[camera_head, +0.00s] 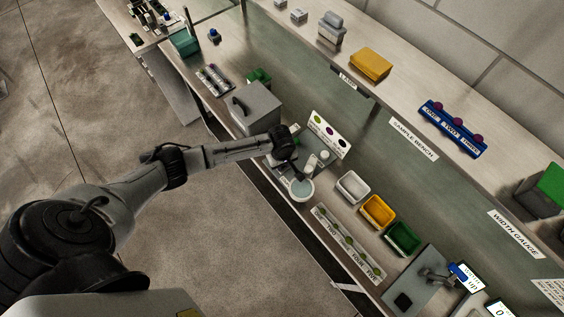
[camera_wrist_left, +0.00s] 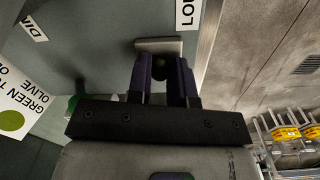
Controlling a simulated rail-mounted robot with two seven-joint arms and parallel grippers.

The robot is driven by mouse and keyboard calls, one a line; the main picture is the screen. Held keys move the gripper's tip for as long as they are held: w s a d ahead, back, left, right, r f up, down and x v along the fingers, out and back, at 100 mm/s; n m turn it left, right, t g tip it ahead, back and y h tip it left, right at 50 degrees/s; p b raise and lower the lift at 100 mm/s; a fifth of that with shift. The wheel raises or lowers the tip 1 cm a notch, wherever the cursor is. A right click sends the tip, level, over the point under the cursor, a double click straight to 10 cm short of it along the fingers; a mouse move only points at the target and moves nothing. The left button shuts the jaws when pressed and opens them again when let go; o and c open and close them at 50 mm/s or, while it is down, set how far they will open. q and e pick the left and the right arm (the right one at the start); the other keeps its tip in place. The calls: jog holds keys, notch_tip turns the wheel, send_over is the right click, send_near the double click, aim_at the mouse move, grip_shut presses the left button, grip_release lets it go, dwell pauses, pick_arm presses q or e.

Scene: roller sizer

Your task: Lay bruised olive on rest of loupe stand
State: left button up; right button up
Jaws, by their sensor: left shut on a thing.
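My left gripper (camera_head: 298,172) points down over the loupe stand, which has a pale round part (camera_head: 301,189) on a grey base. In the left wrist view my left gripper (camera_wrist_left: 163,72) has its dark fingers closed on a dark green olive (camera_wrist_left: 160,67). A small pale block (camera_wrist_left: 158,46) lies just beyond the fingertips; I cannot tell whether the olive touches it. A label starting "LOU" (camera_wrist_left: 187,12) is beside it. In the head view the olive is too small to make out. My right gripper is not in view.
A colour card (camera_head: 329,134) stands behind the stand. White, yellow (camera_head: 378,212) and green (camera_head: 403,239) bins sit to its right. A numbered strip with several green olives (camera_head: 348,243) lies at the front edge. A grey box (camera_head: 256,107) stands to the left.

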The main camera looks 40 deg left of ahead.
pick_arm(q)
jog(key=o, duration=0.7)
notch_tip(320, 180, up, 14)
jog(key=shift+s+p, duration=0.15)
jog(key=shift+p, duration=0.3)
jog(key=shift+f, duration=0.1)
